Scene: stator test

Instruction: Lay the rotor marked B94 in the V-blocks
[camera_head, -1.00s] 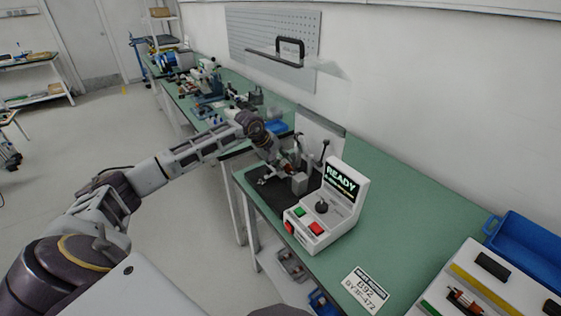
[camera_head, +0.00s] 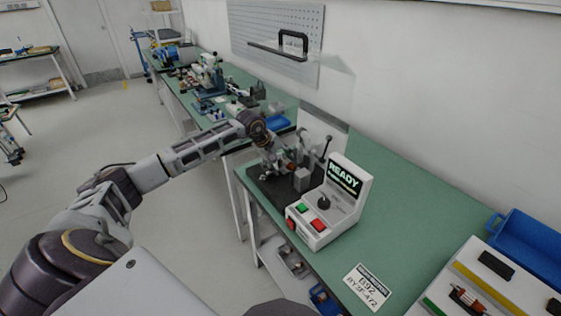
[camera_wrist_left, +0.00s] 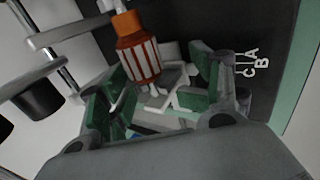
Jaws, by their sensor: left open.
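A rotor (camera_wrist_left: 138,60) with an orange end and a pale-striped, orange-red body shows in the left wrist view. It lies between the green-padded fingers of my left gripper (camera_wrist_left: 160,82), which is open. Pale block-like supports (camera_wrist_left: 180,78) show beside the rotor; I cannot tell exactly how it rests on them. No B94 mark is readable on it. In the head view my left gripper (camera_head: 278,163) is low over the black mat (camera_head: 262,187) of the test stand, and hides most of the rotor. My right gripper is not in view.
The tester box (camera_head: 330,205) reads READY, close right of the gripper. A tray (camera_head: 443,310) at lower right holds another rotor (camera_head: 466,298). A blue bin (camera_head: 525,250) stands behind it. Green bench right of the tester is clear.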

